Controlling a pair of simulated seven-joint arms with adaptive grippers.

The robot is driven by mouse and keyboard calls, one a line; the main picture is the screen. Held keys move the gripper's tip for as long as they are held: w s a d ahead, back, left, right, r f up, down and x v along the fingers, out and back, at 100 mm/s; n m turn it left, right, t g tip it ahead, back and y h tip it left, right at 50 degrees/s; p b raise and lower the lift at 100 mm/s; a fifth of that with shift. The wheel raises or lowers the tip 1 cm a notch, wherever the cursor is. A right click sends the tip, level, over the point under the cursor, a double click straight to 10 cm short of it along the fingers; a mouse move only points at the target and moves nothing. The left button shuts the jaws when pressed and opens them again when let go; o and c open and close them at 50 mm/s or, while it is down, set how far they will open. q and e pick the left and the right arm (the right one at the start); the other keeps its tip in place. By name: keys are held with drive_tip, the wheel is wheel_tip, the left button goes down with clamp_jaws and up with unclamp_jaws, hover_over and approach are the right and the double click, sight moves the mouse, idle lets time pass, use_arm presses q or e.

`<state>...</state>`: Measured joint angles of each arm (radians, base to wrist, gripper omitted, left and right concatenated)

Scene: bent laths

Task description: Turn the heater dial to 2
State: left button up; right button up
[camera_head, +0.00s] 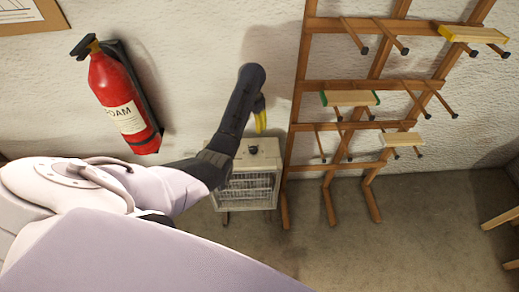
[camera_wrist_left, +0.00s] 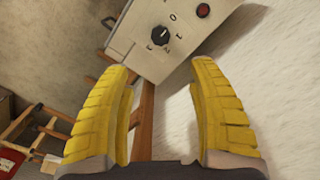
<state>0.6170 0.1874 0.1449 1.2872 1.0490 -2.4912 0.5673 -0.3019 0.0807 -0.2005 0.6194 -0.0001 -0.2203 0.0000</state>
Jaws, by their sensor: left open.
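The heater (camera_head: 249,190) is a pale box with a front grille, standing on the floor against the wall. Its top panel shows in the left wrist view (camera_wrist_left: 140,62), with a black round dial (camera_wrist_left: 160,36) and a red round button or light (camera_wrist_left: 203,10). Marks ring the dial, but they are too small to read surely. The dial also shows as a small dark spot in the head view (camera_head: 253,150). My left gripper (camera_wrist_left: 161,115) has yellow ridged fingers, spread apart and empty. In the head view its yellow fingertips (camera_head: 260,113) hang above the heater, apart from the dial. My right gripper is not in view.
A red fire extinguisher (camera_head: 118,98) hangs on the wall left of the heater. A wooden rack (camera_head: 328,112) with pegs and several laths stands close on the right.

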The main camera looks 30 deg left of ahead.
sight(253, 149)
use_arm(q)
wheel_tip(253, 149, down, 17)
drive_tip(key=shift+r, duration=0.1)
idle(0.7)
clamp_jaws()
idle(0.5)
